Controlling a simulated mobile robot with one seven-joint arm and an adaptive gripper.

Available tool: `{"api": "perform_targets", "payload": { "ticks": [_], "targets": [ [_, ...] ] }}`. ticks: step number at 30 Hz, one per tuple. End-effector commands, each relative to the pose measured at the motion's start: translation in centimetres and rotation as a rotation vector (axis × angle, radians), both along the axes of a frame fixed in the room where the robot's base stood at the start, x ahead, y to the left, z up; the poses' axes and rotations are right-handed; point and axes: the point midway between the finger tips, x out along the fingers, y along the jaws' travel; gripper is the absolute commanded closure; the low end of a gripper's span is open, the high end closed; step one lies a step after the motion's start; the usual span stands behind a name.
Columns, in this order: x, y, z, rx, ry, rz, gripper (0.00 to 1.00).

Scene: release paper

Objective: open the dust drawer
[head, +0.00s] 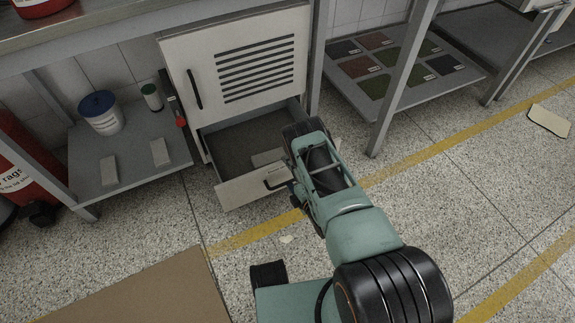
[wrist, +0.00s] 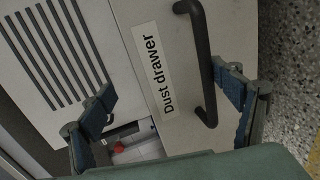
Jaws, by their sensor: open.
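The dust drawer (head: 240,190) stands pulled out below the vented cabinet door, with its grey inside visible from above in the head view. Its pale front carries a "Dust drawer" label (wrist: 157,65) and a dark bar handle (wrist: 204,60). The handle also shows in the head view (head: 270,181), partly hidden by my arm. My gripper (wrist: 170,102) is open, its fingers wide apart in front of the drawer face. The handle runs between them, closer to the right finger in the wrist view. I see no grip on it.
The cabinet door (head: 200,60) above is shut. A shelf (head: 130,175) at left holds a blue-lidded tub (head: 103,115), a green-capped container (head: 151,97) and two pale blocks. A cardboard sheet (head: 150,290) lies front left.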

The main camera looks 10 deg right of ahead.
Motion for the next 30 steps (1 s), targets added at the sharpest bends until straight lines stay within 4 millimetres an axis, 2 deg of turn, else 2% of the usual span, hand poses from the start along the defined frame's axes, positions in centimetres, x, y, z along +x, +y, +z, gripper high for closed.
{"api": "perform_targets", "payload": {
  "ticks": [1, 5, 6, 7, 8, 10, 11, 26, 30],
  "targets": [
    [1.0, 0.1, 3.0, 0.015, -0.053, 0.002, 0.32],
    [1.0, 0.0, 4.3, 0.013, -0.053, 0.002, 0.27],
    [1.0, 0.0, 4.6, 0.013, -0.054, 0.001, 0.2],
    [1.0, 0.0, 4.7, 0.013, -0.053, 0.001, 0.24],
    [1.0, 0.0, 4.8, 0.012, -0.054, 0.001, 0.35],
    [0.9, 0.0, 4.8, 0.012, -0.05, 0.002, 0.65],
    [0.8, 0.0, 4.8, 0.013, -0.048, 0.001, 0.74],
    [0.7, 0.1, 4.5, 0.012, -0.044, 0.002, 0.74],
    [2.4, 0.4, 6.4, 0.014, -0.071, 0.008, 0.74]
  ]
}}
